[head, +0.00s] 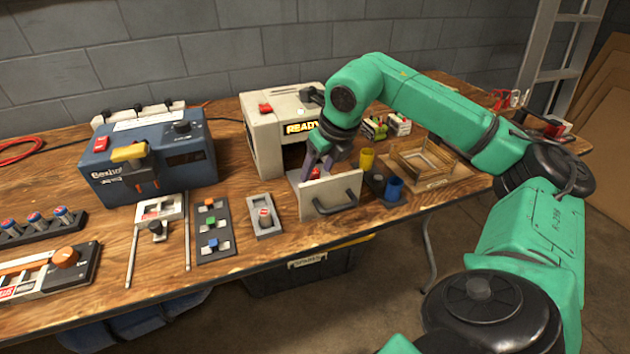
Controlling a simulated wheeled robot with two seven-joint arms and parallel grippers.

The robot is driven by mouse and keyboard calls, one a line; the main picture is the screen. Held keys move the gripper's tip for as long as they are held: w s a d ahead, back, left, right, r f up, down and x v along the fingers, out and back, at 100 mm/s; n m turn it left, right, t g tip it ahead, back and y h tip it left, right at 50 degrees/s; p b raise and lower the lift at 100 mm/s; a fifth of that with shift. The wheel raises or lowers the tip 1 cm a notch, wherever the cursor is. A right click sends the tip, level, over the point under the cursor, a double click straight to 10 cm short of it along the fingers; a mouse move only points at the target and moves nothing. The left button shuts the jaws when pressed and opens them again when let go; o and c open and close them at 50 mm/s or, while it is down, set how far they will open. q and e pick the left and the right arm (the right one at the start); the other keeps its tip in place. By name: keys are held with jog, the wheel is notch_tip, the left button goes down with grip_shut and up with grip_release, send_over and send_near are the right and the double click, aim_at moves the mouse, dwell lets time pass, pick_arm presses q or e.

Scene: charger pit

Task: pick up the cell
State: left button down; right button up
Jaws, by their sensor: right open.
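A cell with a red top (316,173) shows small inside the open front drawer (318,205) of the white machine (262,135). My right gripper (315,168) reaches down over that drawer, open, its fingers close around the red top. Whether they touch it cannot be told. The drawer's front wall hides the lower part of the cell. Several other cells with red and blue tops (35,220) stand in a dark rack at the far left. My left gripper is not in view.
The white machine's display reads READY. A blue charger box (150,165) stands to the left. Yellow and blue cups (366,160) and a wooden tray (415,178) stand right of the drawer.

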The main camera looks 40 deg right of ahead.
jog(key=shift+x, duration=0.9)
jog(key=shift+r, duration=0.15)
grip_shut()
